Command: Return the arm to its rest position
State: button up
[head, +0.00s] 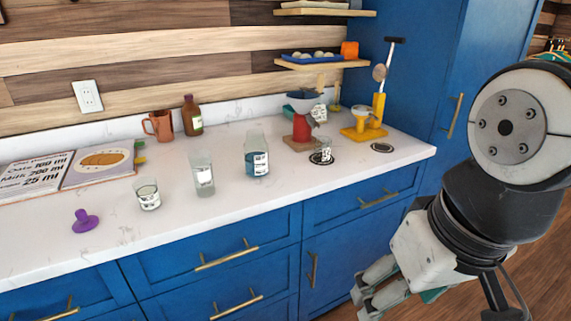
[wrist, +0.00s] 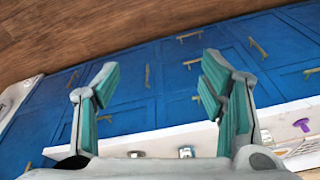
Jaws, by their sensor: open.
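My gripper (wrist: 155,85) is open and empty in the wrist view, with its two teal-padded fingers spread apart. Behind them show blue cabinet fronts and the wooden floor. In the head view my arm is at the right, and my gripper (head: 372,296) hangs low in front of the blue cabinets, below the level of the white countertop (head: 235,213). It touches nothing that I can see.
On the counter stand a purple knob-like piece (head: 85,221), several glass measuring vessels, a copper mug (head: 158,125), a brown bottle (head: 192,116), an open recipe book (head: 98,165) and a yellow stand (head: 364,131). Brass handles (head: 227,257) jut from the drawers. The wooden floor (head: 535,262) is clear.

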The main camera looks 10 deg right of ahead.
jog(key=shift+s+d, duration=0.2)
jog(key=shift+d, duration=0.25)
jog(key=shift+r, duration=0.15)
notch_tip(320, 180, up, 7)
jog(key=t+p, duration=0.1)
jog(key=p, duration=0.4)
jog(key=shift+f+t, duration=0.2)
jog(key=shift+t, duration=0.1)
